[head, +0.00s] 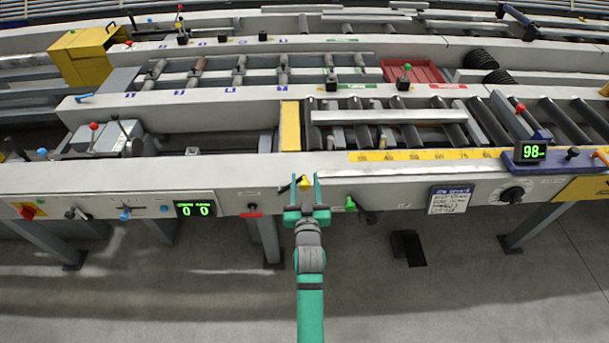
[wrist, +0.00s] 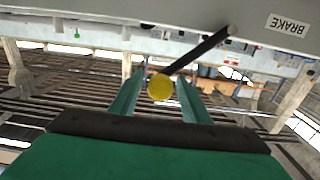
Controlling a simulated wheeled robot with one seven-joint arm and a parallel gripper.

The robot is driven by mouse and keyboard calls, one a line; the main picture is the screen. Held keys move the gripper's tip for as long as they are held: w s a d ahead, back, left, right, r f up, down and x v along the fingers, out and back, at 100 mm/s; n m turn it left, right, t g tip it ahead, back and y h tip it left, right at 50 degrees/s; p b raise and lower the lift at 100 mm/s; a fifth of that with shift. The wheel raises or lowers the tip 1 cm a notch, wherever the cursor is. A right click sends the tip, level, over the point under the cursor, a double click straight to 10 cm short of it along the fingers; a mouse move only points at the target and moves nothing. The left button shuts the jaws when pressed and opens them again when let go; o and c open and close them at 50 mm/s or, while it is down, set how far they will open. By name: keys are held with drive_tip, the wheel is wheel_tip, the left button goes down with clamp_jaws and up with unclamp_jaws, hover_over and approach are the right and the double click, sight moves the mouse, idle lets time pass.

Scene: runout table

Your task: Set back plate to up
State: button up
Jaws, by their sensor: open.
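My gripper (head: 306,190) is open in front of the near rail of the runout table (head: 230,176). A yellow ball knob (head: 304,183) on a black lever shows between its fingers. In the wrist view the yellow knob (wrist: 160,88) lies between the two green fingers of my gripper (wrist: 160,77), with no clear contact. Its black lever (wrist: 204,50) runs up and right to the rail, near a label reading BRAKE (wrist: 288,25). I cannot read any label that names the back plate, so I cannot tell which control sets it.
A lever with a green knob (head: 350,204) stands just right of my gripper. A small black control over a red label (head: 251,215) is to its left. Displays (head: 196,209) and (head: 530,151) and a dial (head: 513,194) sit farther along the rail. The floor (head: 180,290) in front is mostly clear.

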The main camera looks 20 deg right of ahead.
drive_tip(key=shift+x, duration=1.35)
clamp_jaws()
drive_tip(key=shift+d, duration=0.15)
